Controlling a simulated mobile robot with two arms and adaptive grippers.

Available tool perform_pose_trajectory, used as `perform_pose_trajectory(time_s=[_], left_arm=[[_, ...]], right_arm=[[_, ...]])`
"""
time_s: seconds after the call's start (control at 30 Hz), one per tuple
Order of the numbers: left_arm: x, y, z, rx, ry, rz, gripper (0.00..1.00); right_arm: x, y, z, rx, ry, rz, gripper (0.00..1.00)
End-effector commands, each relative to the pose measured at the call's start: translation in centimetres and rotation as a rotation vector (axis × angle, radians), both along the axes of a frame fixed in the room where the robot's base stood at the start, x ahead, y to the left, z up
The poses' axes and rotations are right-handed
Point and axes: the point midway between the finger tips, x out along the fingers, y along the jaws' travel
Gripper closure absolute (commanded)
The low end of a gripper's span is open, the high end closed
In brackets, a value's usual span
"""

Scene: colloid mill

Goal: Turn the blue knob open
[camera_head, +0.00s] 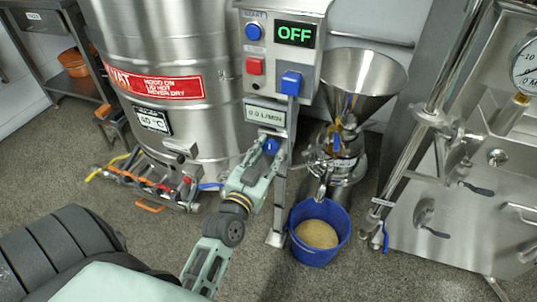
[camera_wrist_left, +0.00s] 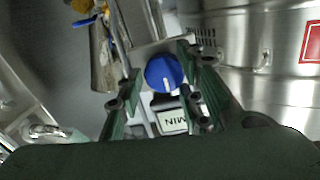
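The blue knob (camera_head: 271,146) is on the lower part of the control post, just under the "0.0 L/MIN" display (camera_head: 265,114). My left gripper (camera_head: 268,160) reaches up to it from below, and its fingers partly hide the knob. In the left wrist view the round knob (camera_wrist_left: 164,72) with a white pointer line lies between the two open fingers of my left gripper (camera_wrist_left: 163,85). A gap shows on both sides of the knob there. The display (camera_wrist_left: 172,121) appears upside down beside it. My right gripper is not in view.
The control box above has an "OFF" screen (camera_head: 295,34), a round blue button (camera_head: 253,31), a red button (camera_head: 255,66) and a blue switch (camera_head: 291,83). A steel vat (camera_head: 175,50) stands left. A funnel mill (camera_head: 362,80) and blue bucket (camera_head: 302,253) stand right.

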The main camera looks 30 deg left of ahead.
Motion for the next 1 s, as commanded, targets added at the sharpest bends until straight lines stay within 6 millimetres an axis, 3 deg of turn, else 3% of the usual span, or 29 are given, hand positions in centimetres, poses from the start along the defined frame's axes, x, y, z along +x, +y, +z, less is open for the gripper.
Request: perform_pose_trajectory(time_s=[0.3,0.57,0.87,1.0], left_arm=[[0.0,-0.2,-0.1,-0.003,0.003,-0.005,0.95],[0.0,-0.4,-0.1,-0.034,-0.001,-0.008,0.95],[0.0,-0.5,0.1,-0.206,-0.039,-0.010,0.95],[0.0,-0.5,0.2,-0.332,-0.068,-0.009,0.95]], right_arm=[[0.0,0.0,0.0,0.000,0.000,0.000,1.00],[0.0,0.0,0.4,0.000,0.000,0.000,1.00],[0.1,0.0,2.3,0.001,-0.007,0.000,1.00],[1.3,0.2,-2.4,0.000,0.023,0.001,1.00]])
